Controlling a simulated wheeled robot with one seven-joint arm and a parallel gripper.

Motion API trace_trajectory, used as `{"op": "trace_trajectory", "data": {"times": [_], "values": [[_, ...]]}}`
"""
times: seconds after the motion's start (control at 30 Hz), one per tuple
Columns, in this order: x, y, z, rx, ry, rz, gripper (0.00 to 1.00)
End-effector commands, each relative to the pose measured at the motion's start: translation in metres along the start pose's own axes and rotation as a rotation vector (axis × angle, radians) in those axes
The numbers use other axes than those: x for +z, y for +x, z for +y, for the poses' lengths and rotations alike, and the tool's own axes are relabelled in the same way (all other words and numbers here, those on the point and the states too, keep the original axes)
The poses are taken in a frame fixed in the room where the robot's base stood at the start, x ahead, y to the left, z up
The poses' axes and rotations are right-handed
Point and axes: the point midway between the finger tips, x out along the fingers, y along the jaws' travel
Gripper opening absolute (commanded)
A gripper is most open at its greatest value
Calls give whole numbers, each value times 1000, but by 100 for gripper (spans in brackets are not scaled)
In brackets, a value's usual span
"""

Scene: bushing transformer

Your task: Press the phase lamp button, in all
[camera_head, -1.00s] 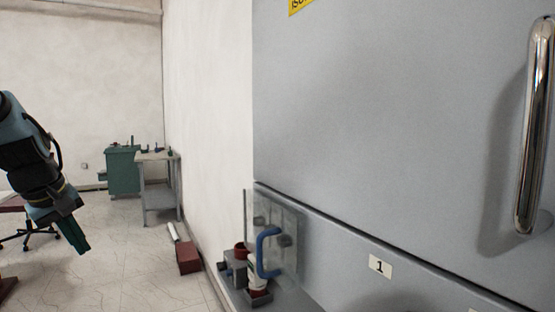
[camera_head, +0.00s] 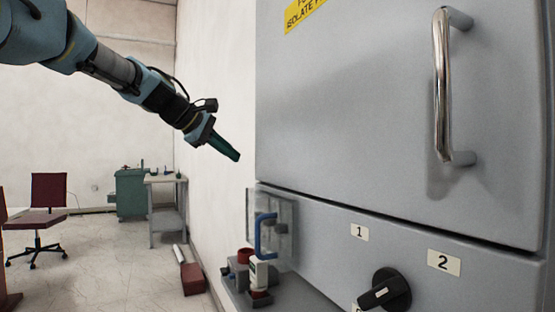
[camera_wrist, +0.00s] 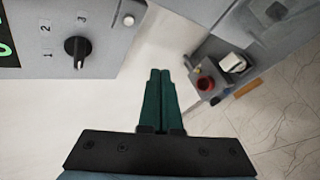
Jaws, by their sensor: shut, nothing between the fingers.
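My gripper (camera_head: 236,156) is shut and empty, with its green fingers pointing down and right in front of the grey cabinet (camera_head: 330,110). In the wrist view my gripper (camera_wrist: 160,74) shows its two fingers together. A small pale round button (camera_wrist: 128,20) is on a grey panel at the upper left of the wrist view, apart from the fingers; I cannot tell whether it is the phase lamp button. A black rotary knob (camera_wrist: 77,50) with labels 1, 2 and 3 is left of it. The knob also shows in the head view (camera_head: 385,291). The button is not visible there.
A clear panel with a blue handle (camera_head: 260,236) stands by the cabinet's lower left, near a red cup-like part (camera_head: 244,256). A chrome handle (camera_head: 442,85) sticks out from the cabinet door. A green display (camera_wrist: 6,45) is at the wrist view's left edge.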

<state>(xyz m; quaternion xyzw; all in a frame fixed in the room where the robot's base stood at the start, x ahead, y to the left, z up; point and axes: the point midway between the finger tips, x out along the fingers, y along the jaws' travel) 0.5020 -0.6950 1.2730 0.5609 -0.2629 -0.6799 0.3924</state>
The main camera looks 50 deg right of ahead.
Motion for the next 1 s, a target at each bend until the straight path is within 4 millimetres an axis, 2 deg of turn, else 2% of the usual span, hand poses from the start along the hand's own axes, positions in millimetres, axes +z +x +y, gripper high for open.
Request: {"op": "trace_trajectory", "data": {"times": [0.47, 1.0], "values": [[3, 4, 4, 1, 0, -3, 0], [33, 55, 34, -1, -1, -4, 0]]}}
